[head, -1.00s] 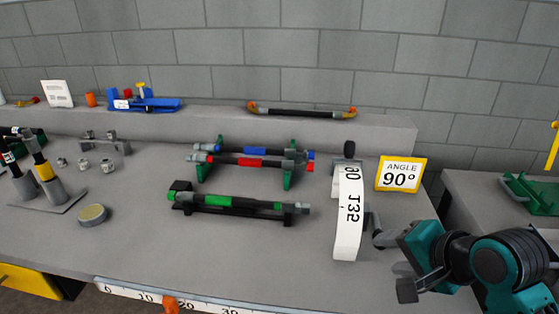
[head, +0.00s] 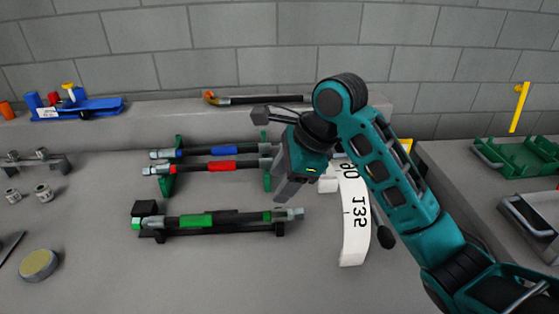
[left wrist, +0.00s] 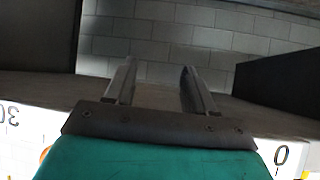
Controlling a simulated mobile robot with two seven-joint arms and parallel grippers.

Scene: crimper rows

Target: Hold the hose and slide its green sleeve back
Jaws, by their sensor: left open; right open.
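The black hose (head: 235,218) lies level in a low dark cradle (head: 210,233) on the bench, with a metal fitting at its right end. Its green sleeve (head: 196,221) sits left of the hose's middle, and a smaller green band shows near the right end. My right gripper (head: 273,153) is open and empty, above and behind the hose's right end in the head view. It covers the right ends of the other hoses. My left gripper (left wrist: 159,85) is open and empty in the left wrist view, and it is out of the head view.
A blue-sleeved hose (head: 195,152) and a red-sleeved hose (head: 222,166) lie on green stands behind. A white curved gauge (head: 354,220) stands to the right. A round tin (head: 39,264) is at front left. The bench in front of the hose is clear.

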